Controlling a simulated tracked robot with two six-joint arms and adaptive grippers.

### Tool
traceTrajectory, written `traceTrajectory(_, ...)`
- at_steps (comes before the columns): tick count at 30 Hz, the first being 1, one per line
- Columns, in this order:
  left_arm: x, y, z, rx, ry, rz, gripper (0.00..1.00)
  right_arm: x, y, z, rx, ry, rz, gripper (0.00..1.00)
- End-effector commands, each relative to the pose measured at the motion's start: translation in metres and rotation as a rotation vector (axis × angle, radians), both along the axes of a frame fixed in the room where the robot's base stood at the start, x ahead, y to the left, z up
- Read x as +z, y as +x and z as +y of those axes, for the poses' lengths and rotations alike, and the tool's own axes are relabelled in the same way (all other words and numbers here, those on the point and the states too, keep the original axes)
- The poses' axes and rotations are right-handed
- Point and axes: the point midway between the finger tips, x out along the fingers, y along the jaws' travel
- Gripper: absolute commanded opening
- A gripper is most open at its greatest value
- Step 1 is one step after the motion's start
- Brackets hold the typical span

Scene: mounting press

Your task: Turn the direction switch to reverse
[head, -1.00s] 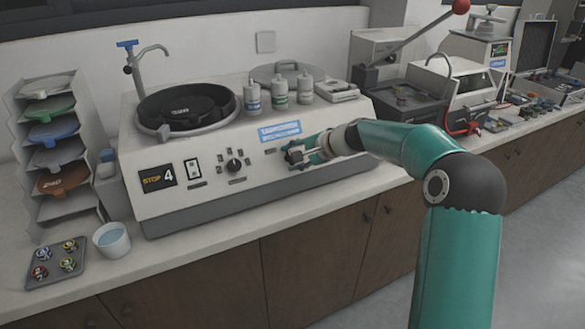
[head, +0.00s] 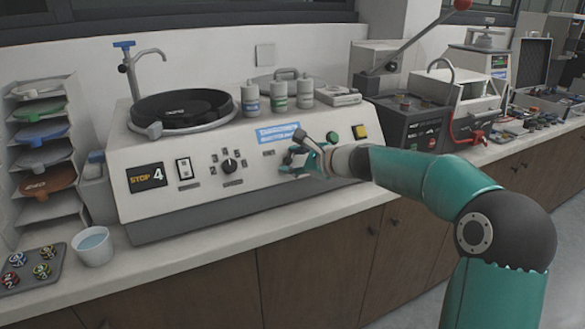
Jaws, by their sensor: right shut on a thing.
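The white grinding machine (head: 210,205) stands on the bench and its front panel faces me. My right gripper (head: 296,156) is at the right part of this panel, below the blue label, and is shut on the direction switch. The gripper's fingers hide the switch, so I cannot tell which way it points. My left gripper is not in view.
Bottles (head: 277,95) stand on top. A cup (head: 93,246) stands at left.

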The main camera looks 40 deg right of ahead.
Motion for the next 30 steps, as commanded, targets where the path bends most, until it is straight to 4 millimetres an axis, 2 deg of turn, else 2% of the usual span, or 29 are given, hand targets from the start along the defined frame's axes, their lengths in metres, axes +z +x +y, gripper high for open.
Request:
traceTrajectory(1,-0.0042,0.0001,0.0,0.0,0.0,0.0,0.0,-0.0062,-0.0007,0.0008,-0.008,0.015,0.004,0.11)
traceTrajectory(20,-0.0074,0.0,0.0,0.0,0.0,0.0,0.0,-0.0059,-0.0008,0.0009,-0.041,0.059,-0.003,0.11)
traceTrajectory(21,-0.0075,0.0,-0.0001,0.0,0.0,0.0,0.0,-0.0059,-0.0007,0.0009,-0.04,0.058,-0.003,0.51)
traceTrajectory(25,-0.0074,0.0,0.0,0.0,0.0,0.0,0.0,-0.005,-0.0005,0.0009,-0.04,0.058,-0.005,0.71)
traceTrajectory(30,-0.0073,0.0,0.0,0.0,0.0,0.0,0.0,-0.0031,-0.0003,0.0007,-0.04,0.056,-0.008,0.71)
